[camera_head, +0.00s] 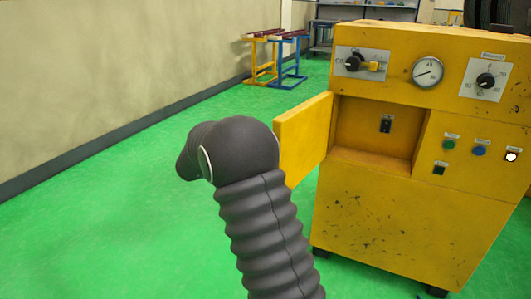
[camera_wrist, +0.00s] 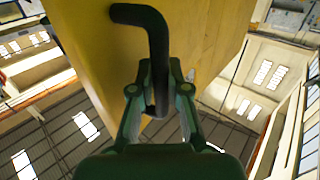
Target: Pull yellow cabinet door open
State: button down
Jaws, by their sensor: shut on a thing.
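The yellow cabinet (camera_head: 375,215) stands at the right of the head view. Its small yellow door (camera_head: 303,137) is swung out at the left side, and the recess (camera_head: 378,128) behind it is exposed. In the wrist view the door (camera_wrist: 215,30) fills the upper middle. A black bent handle (camera_wrist: 156,45) sits on it. My green gripper (camera_wrist: 160,90) is shut on the handle, with one finger on each side of the bar. In the head view my dark arm hides my gripper and the handle.
The cabinet's upper panel has a gauge (camera_head: 428,71) and knobs, with buttons lower right. Yellow and blue stands (camera_head: 287,70) are at the back. A beige wall (camera_head: 110,75) runs along the left. The green floor between wall and cabinet is clear.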

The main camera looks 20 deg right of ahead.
jog(key=shift+d+r, duration=0.15)
jog(key=shift+d, duration=0.05)
jog(key=c, duration=1.1)
grip_release()
jog(key=shift+d, duration=0.15)
jog(key=shift+c, duration=0.2)
jog(key=shift+a, duration=0.5)
jog(key=a, duration=1.1)
jog(key=shift+w+a, duration=0.25)
jog(key=shift+w, duration=0.15)
